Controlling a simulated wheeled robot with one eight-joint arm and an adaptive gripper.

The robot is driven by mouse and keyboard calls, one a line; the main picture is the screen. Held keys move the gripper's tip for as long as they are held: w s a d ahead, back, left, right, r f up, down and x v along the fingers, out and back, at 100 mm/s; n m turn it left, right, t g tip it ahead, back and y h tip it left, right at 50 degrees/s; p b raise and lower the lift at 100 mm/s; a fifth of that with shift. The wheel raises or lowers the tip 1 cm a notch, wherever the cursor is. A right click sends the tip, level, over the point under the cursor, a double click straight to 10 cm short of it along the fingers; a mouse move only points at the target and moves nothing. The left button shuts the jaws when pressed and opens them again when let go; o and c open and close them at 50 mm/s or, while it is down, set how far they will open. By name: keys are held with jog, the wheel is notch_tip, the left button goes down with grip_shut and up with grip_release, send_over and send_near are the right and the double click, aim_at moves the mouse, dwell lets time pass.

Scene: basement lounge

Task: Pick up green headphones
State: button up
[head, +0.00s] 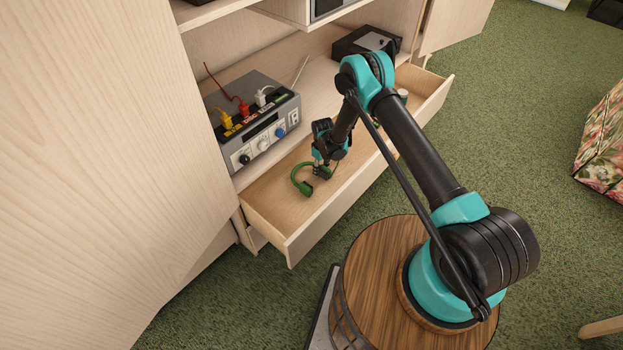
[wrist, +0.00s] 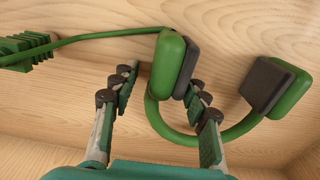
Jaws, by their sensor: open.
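The green headphones (head: 297,180) lie in the open wooden drawer, near its left end in the head view. In the wrist view the green headband (wrist: 190,137) curves between two ear cups with dark pads; the nearer cup (wrist: 171,65) is in the middle and the other cup (wrist: 288,92) is to the right. My gripper (wrist: 160,95) is open. Its fingers stand on either side of the nearer cup and the band, with the cup slightly beyond the tips. Whether the fingers touch it cannot be told. In the head view my gripper (head: 320,170) is down in the drawer, beside the headphones.
The drawer (head: 285,235) has low walls around the gripper. A grey device with cables (head: 258,125) stands on the shelf just behind it. A black box (head: 366,43) sits further right. A green ribbed object (wrist: 25,50) and thin green cord (wrist: 95,38) show at left in the wrist view.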

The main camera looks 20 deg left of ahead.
grip_shut()
jog(key=shift+r, duration=0.1)
dwell(0.3)
